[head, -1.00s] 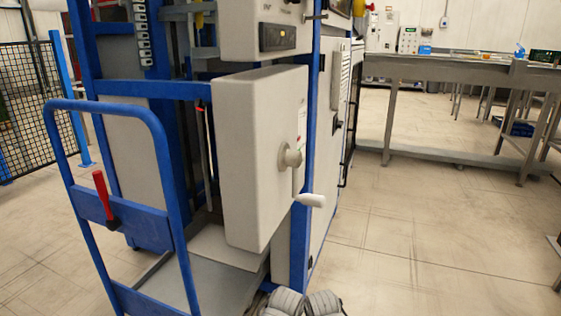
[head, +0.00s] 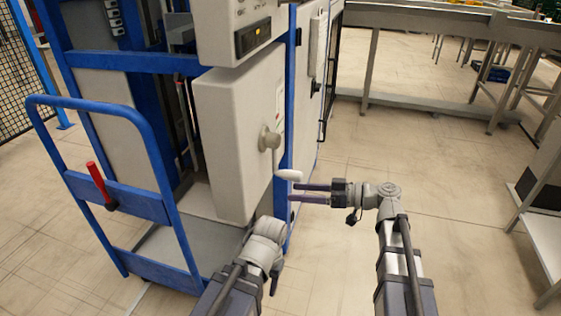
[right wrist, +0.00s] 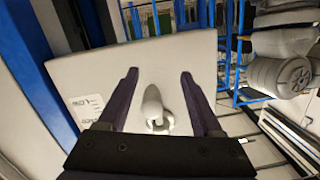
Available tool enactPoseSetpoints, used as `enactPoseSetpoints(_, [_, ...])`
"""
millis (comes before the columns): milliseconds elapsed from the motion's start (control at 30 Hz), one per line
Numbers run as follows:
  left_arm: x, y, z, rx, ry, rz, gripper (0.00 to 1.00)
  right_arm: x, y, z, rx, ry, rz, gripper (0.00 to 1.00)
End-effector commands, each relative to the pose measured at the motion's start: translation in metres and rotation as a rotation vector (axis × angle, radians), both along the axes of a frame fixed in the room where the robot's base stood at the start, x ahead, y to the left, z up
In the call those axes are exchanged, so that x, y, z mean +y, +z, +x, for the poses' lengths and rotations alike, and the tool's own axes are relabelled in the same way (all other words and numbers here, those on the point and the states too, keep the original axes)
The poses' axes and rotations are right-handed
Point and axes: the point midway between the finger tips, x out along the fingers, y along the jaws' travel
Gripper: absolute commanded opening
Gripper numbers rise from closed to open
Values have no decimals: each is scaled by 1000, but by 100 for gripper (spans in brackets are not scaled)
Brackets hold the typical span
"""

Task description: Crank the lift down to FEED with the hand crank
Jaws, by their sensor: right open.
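The hand crank has a round hub on the grey box (head: 225,145) of the lift, an arm hanging down, and a pale grip (head: 288,175) at its lower end. My right gripper (head: 293,192) is open and empty, its dark fingers pointing left, with the tips just below and beside the grip. In the right wrist view the grip (right wrist: 153,104) shows between the two spread fingers (right wrist: 158,76), apart from both. My left arm's wrist (head: 262,242) is in front of the lift's base; its fingers cannot be made out.
A blue trolley (head: 150,190) with a red lever (head: 99,182) stands at the left. A grey bench (head: 420,18) stands at the back right. The floor at right centre is clear.

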Motion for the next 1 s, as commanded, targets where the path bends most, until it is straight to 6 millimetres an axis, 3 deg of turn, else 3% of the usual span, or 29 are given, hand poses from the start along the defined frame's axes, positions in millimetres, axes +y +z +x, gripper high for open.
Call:
enactPoseSetpoints(33, [0,6,0,0,0,0,54,-8,15,6,-40,-13,33,67])
enactPoseSetpoints(100, [0,8,0,0,-1,0,54,-14,26,10,-84,-25,68,67])
enactPoseSetpoints(367, [0,8,0,0,-1,0,54,-19,36,13,-127,-35,100,67])
enactPoseSetpoints(800, [0,8,0,0,-1,0,54,37,35,26,-124,-32,98,67])
enactPoseSetpoints(1000, [0,8,0,0,-1,0,54,54,35,30,-123,-33,98,67])
